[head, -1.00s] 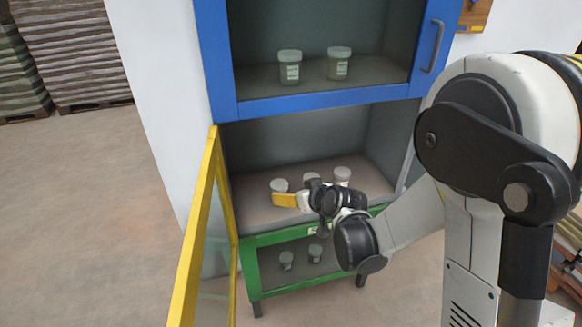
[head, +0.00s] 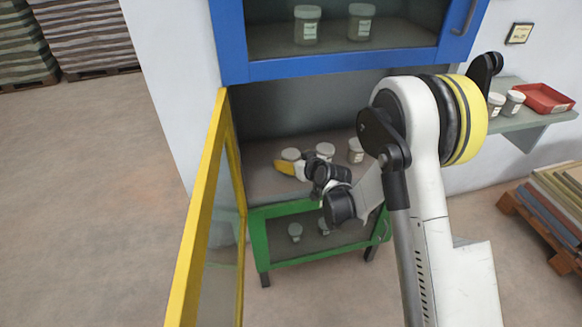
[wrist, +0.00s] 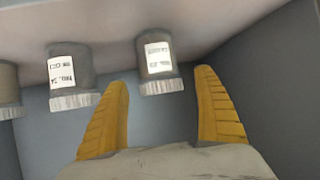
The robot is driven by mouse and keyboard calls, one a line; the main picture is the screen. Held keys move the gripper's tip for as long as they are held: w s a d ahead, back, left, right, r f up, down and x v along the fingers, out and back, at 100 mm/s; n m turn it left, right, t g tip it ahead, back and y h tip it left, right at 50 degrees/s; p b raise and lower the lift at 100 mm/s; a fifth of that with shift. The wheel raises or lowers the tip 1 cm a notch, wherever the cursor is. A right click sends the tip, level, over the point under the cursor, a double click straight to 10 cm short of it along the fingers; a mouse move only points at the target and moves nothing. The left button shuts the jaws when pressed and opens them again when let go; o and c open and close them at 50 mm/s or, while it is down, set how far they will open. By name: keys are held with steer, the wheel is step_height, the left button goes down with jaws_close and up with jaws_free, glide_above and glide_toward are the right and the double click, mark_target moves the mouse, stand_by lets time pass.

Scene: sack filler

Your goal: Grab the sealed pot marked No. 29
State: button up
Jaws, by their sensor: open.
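Three lidded pots stand on the middle shelf in the head view: a left one (head: 290,154), a middle one (head: 325,149) and a right one (head: 356,153). The wrist view looks inverted, with lids pointing down. There, one pot (wrist: 158,68) appears between my finger tips, beyond them, with a blurred label. Another pot (wrist: 73,78) to its left has a label that seems to read No. 24. A third pot (wrist: 8,92) is cut by the left edge. I cannot read No. 29 surely. My gripper (wrist: 162,80) is open and empty, close to the left pot in the head view (head: 288,168).
The yellow-framed door (head: 205,200) stands open at the left of the shelf. The blue compartment (head: 350,61) above and green one (head: 258,240) below hold more pots behind shut fronts. A side shelf (head: 525,118) carries pots and a red tray (head: 546,98).

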steer(key=shift+x, duration=1.2)
steer(key=shift+c, duration=0.2)
steer(key=c, duration=1.3)
steer(key=shift+r, duration=0.15)
